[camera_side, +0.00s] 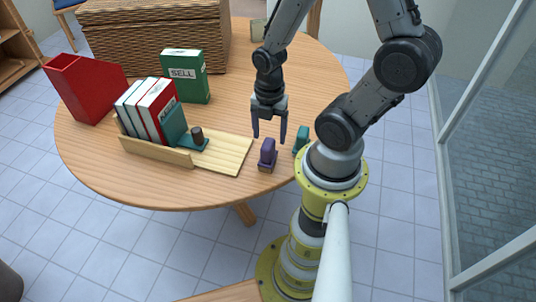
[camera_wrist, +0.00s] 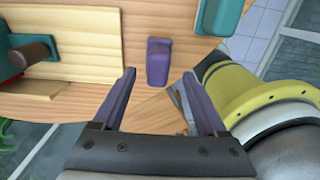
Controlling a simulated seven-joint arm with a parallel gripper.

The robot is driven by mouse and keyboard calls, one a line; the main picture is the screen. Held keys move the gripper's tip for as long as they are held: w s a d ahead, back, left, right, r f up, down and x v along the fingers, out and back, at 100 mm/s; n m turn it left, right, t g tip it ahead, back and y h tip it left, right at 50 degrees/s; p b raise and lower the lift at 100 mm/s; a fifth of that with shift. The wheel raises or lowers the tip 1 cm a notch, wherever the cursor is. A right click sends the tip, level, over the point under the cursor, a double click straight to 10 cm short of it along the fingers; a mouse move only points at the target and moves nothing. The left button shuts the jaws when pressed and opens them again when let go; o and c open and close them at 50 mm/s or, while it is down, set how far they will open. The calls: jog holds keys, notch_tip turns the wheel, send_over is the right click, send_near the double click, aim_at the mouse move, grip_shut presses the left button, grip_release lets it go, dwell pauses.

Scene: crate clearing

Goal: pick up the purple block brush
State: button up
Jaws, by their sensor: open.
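The purple block brush (camera_side: 268,153) stands on the round wooden table near its front edge. It also shows in the wrist view (camera_wrist: 158,62), ahead of the fingers and between their lines. My gripper (camera_side: 269,136) is open and empty, pointing down, above and apart from the brush. Its two purple-grey fingers show in the wrist view (camera_wrist: 158,92).
A teal block (camera_side: 301,138) stands right of the brush, near my base. A wooden book holder (camera_side: 236,157) with several books and a brown-knobbed teal piece (camera_side: 197,139) lies left. A green SELL box (camera_side: 186,77), a red file holder (camera_side: 87,88) and a wicker crate (camera_side: 155,40) stand farther back.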

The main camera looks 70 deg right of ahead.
aim_at(268, 143)
jog(key=shift+w+a+f, duration=0.1)
jog(key=shift+f, duration=1.45)
jog(key=shift+a+f, duration=0.1)
jog(key=shift+f, duration=1.4)
grip_shut()
